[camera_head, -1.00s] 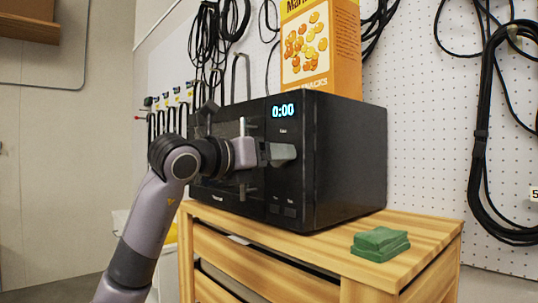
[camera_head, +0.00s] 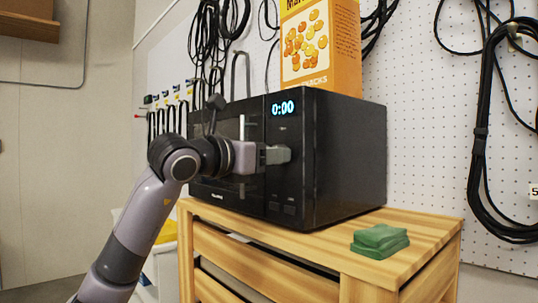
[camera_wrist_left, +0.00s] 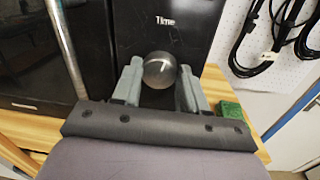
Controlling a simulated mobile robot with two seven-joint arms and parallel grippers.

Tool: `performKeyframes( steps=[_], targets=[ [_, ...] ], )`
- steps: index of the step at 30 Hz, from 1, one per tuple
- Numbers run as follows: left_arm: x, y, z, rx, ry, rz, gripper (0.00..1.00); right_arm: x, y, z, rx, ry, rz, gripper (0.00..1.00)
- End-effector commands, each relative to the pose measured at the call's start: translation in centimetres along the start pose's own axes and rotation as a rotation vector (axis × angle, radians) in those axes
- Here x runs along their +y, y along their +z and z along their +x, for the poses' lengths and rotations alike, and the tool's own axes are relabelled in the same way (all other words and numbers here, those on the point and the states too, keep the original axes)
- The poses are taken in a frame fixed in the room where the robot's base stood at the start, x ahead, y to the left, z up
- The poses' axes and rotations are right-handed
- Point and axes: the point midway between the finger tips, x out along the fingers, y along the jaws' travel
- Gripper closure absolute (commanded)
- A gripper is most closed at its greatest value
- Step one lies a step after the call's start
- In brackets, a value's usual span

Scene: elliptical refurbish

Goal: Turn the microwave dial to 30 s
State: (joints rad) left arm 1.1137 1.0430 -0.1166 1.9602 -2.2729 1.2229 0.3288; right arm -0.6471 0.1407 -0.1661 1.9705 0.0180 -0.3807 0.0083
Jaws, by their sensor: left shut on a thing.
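The black microwave (camera_head: 345,160) stands on the wooden cabinet, and its display (camera_head: 283,108) reads 0:00. Its round dial (camera_wrist_left: 159,70) shows in the left wrist view, below the word "Time", with a light mark on its face. My left gripper (camera_head: 282,154) is at the front control panel; in the left wrist view its fingers (camera_wrist_left: 160,88) stand on either side of the dial and are shut on it. In the head view the gripper hides the dial. My right gripper is not in view.
The microwave's vertical door handle (camera_head: 241,140) is close beside my left gripper; it also shows in the left wrist view (camera_wrist_left: 66,48). An orange snack box (camera_head: 320,45) stands on top. A green folded cloth (camera_head: 380,241) lies on the cabinet top (camera_head: 428,236). Black cables hang on the pegboard.

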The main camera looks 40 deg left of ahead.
Motion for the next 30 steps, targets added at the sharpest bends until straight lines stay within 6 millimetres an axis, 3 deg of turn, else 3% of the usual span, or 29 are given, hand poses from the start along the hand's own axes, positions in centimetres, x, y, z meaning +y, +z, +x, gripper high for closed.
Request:
performKeyframes(
  steps=[12, 29, 30],
  targets=[
    [-0.01, -0.04, -0.04, -0.015, -0.001, 0.211, 0.88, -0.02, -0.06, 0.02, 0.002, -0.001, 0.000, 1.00],
    [-0.05, -0.07, -0.02, -0.016, -0.003, 0.244, 0.88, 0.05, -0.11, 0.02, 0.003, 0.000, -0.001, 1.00],
    [-0.05, -0.07, -0.02, -0.016, -0.003, 0.244, 0.44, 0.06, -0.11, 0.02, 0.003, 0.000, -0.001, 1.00]
  ],
)
